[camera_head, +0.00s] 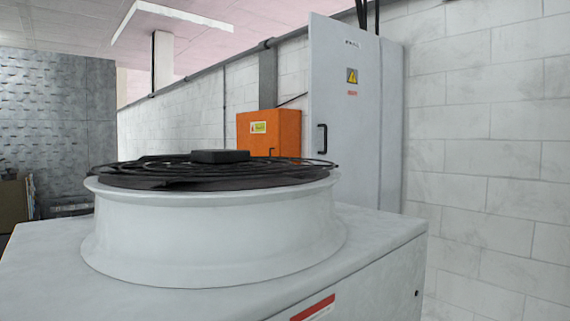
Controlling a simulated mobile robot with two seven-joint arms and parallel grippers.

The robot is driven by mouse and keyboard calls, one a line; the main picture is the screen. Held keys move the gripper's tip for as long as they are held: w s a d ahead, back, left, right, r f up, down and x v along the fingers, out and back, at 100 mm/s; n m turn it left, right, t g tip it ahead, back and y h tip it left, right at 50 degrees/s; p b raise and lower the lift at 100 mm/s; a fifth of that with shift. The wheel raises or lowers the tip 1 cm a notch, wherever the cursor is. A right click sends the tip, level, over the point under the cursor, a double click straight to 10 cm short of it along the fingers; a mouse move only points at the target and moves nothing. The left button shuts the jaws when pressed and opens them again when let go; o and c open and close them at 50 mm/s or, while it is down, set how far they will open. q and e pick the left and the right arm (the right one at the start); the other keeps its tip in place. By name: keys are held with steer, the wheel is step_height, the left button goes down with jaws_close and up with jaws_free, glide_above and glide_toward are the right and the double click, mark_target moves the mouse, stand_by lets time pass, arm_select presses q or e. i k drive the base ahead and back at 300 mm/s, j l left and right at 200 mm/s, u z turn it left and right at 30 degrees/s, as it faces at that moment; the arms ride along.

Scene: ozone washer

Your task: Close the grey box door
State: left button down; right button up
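The tall grey box (392,130) stands against the white brick wall, right of the middle. Its door (345,95) faces me, with a yellow warning sign and a black handle (322,139) near its left edge. I cannot tell from this angle how far the door stands open. The lower part of the door is hidden behind the fan unit. Neither of my grippers is in view.
A large grey unit (385,246) with a round fan housing (215,240) and black fan grille (220,165) fills the foreground, between me and the grey box. An orange box (270,131) hangs on the wall behind.

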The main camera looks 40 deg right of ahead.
mark_target(344, 89)
steer(key=l+u, duration=0.15)
steer(key=l, duration=1.7)
steer(key=l+z, duration=0.45)
steer(key=i+l+z, duration=0.2)
steer(key=l+z, duration=0.3)
steer(key=i+l, duration=0.15)
steer(key=l, duration=0.2)
steer(key=i+l+z, duration=0.1)
steer(key=l, duration=0.25)
